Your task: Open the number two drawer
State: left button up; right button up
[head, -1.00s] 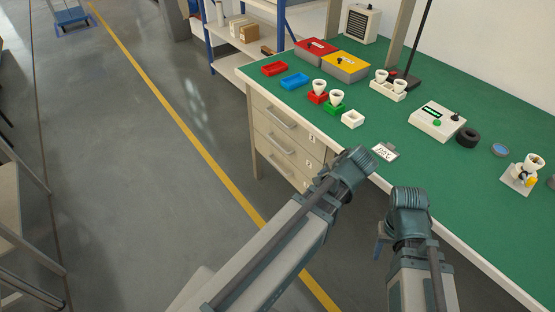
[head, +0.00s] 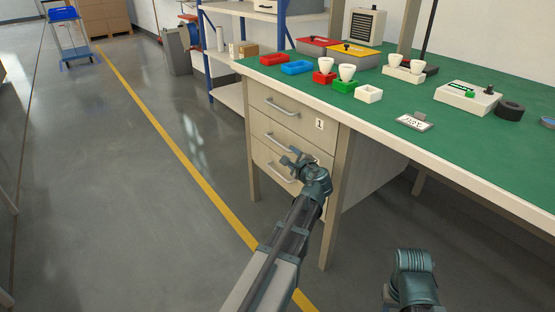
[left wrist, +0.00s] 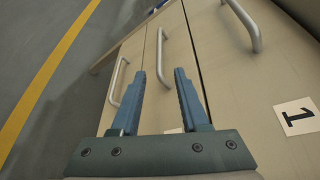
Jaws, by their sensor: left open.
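The drawer unit under the bench has three drawers stacked. The top drawer (head: 292,120) bears a "1" label (head: 319,124), which also shows in the left wrist view (left wrist: 297,116). The second drawer (head: 262,131) is shut, with a grey bar handle (left wrist: 164,58); its label is mostly hidden by my gripper. My left gripper (head: 291,156) is open and empty in front of the drawers. In the left wrist view its fingertips (left wrist: 160,74) lie either side of the second handle; I cannot tell if they reach around it. My right arm's wrist (head: 413,263) is low right, its fingers hidden.
The third drawer handle (left wrist: 118,82) and the top handle (left wrist: 243,25) flank the second one. The green benchtop (head: 440,135) above carries bins, bulb holders and a tester. Open floor with a yellow line (head: 185,160) lies to the left.

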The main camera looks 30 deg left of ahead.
aim_at(279, 145)
pick_arm(q)
jog(key=shift+w+a+f+m, duration=0.25)
jog(key=shift+a+f+m, duration=0.05)
jog(key=shift+a+f, duration=0.1)
pick_arm(e)
jog(key=shift+f, duration=0.7)
pick_arm(q)
jog(key=b+x, duration=0.1)
jog(key=x, duration=0.6)
jog(key=b+x, duration=0.2)
jog(key=x, duration=0.4)
jog(key=shift+w+a+r, duration=0.15)
jog(key=shift+w+a, duration=0.15)
jog(key=shift+w, duration=0.05)
pick_arm(e)
notch_tip(279, 145, down, 3)
jog(key=shift+r, duration=0.1)
pick_arm(q)
grip_shut()
